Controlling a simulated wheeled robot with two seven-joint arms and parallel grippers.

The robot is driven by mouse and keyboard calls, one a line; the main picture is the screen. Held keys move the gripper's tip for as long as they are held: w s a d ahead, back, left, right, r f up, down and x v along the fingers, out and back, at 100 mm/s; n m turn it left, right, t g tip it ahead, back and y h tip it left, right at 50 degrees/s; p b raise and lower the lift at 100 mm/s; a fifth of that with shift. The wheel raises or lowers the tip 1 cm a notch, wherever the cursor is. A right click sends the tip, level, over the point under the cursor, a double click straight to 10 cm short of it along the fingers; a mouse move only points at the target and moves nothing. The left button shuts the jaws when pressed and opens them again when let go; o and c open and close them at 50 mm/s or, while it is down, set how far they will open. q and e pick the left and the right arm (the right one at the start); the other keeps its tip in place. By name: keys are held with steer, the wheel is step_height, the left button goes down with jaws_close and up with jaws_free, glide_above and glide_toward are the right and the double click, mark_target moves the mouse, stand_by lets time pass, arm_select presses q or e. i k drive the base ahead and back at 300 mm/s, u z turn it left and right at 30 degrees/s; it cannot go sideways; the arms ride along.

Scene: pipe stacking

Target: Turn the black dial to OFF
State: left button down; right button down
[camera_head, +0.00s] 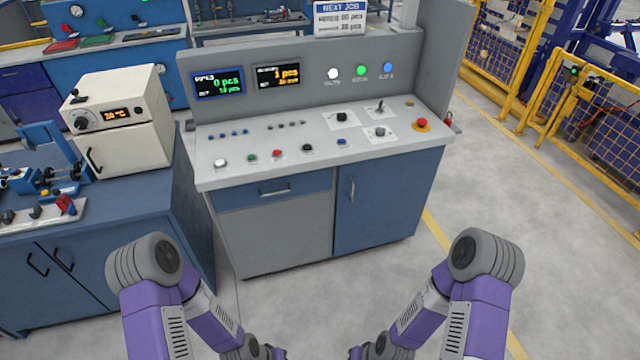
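A control console (250,155) stands in front of me with a sloped panel. A black dial (342,117) sits on a white label plate at the right part of the panel. Its markings and pointer are too small to read. Another black dial (81,123) is on the front of the cream oven (130,135) at the left, beside a small orange display. My two arms hang low at the bottom of the view, apart from the console and the oven. Both grippers are below the picture edge, so their state is hidden.
The panel also carries a red stop button (421,124), a toggle switch (380,108), a second selector (380,131) and several push buttons. A blue bench (120,215) stands left of the console. Yellow fencing (590,120) is at right. The floor (540,230) between is clear.

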mark_target(341, 117)
steer(key=z, duration=0.35)
steer(key=k, duration=0.55)
steer(key=z, duration=0.95)
steer(key=i, duration=1.5)
steer(key=u, duration=1.4)
steer(key=i, duration=0.8)
steer(key=u, duration=0.85)
